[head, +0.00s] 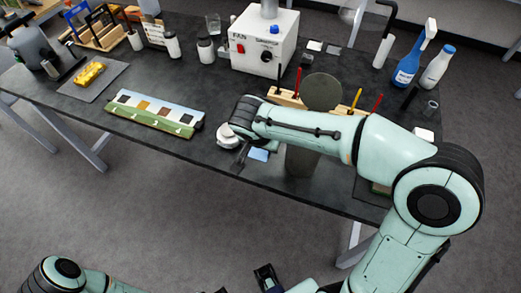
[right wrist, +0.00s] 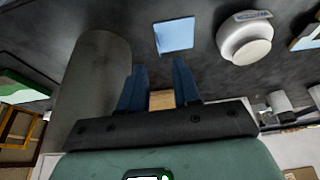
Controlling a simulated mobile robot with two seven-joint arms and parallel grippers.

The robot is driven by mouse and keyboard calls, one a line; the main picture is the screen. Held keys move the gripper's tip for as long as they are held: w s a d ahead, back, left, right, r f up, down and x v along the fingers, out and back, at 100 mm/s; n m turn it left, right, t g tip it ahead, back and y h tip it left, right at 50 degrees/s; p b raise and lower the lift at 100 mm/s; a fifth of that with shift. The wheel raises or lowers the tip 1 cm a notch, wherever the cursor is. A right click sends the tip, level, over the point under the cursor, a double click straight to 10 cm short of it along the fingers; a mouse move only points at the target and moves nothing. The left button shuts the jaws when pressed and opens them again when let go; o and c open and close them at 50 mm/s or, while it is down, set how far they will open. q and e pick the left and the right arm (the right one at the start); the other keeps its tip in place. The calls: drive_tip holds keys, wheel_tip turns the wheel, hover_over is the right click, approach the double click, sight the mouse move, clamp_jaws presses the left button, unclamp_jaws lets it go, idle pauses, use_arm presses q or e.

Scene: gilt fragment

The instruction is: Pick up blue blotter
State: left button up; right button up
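The blue blotter (head: 258,154) is a small light blue square lying flat near the front edge of the dark table. It shows whole in the right wrist view (right wrist: 174,35), beyond the fingertips. My right gripper (right wrist: 158,72) is open, with its two dark blue fingers apart and nothing held between them. The blotter lies apart from the fingers, slightly right of the gap in that view. In the head view my right arm reaches over the table and hides most of this gripper.
A white round device (head: 228,135) stands close to the blotter, also in the right wrist view (right wrist: 245,38). A grey cylinder (right wrist: 95,88) stands on its other side. A white fan box (head: 264,42) stands behind.

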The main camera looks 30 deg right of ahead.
drive_tip(key=x, duration=0.7)
drive_tip(key=shift+d+f, duration=0.2)
clamp_jaws()
